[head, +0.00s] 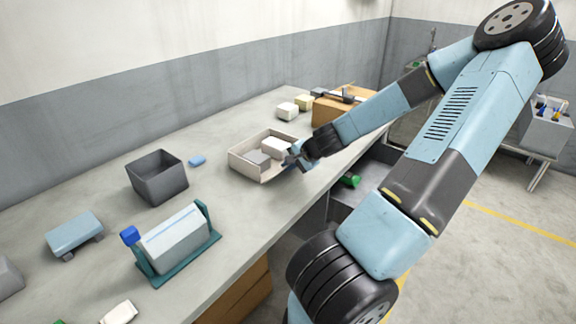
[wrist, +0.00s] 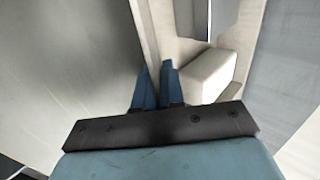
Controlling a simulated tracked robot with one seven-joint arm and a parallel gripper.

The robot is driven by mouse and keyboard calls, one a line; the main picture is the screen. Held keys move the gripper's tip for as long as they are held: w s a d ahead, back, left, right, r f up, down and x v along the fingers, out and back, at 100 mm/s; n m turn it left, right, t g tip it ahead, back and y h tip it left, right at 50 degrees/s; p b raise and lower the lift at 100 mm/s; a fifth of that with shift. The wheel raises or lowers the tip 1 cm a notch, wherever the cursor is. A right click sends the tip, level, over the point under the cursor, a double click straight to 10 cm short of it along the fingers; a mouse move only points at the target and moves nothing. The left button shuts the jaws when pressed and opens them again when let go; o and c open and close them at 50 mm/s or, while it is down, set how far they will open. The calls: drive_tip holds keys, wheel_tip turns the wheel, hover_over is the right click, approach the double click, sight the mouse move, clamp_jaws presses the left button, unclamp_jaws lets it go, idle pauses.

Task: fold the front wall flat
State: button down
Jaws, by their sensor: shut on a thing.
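A low beige open box (head: 240,166) sits on the workbench. Its front wall (head: 274,173) stands upright on the side toward the bench edge, and it shows in the wrist view (wrist: 147,35) as a thin pale strip. My gripper (head: 292,157) is at this wall; in the wrist view its blue fingers (wrist: 155,70) straddle the wall, one on each side, shut on it. Inside the box are a grey block (head: 257,158) and a white block (head: 275,147); the white block (wrist: 208,75) is close to my right finger in the wrist view. The fingers hide part of the wall.
On the bench (head: 222,222) are a dark grey bin (head: 157,182), a small blue piece (head: 197,160), a teal-framed device (head: 178,242) and a light blue block (head: 74,234). A wooden box (head: 338,108) stands behind. The bench left of the beige box is partly clear.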

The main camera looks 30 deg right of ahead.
drive_tip(key=shift+s+f+t, duration=0.1)
drive_tip(key=shift+t, duration=0.2)
idle(0.5)
drive_tip(key=c, duration=1.3)
unclamp_jaws()
drive_tip(key=shift+v, duration=6.85)
drive_tip(key=shift+d, duration=0.1)
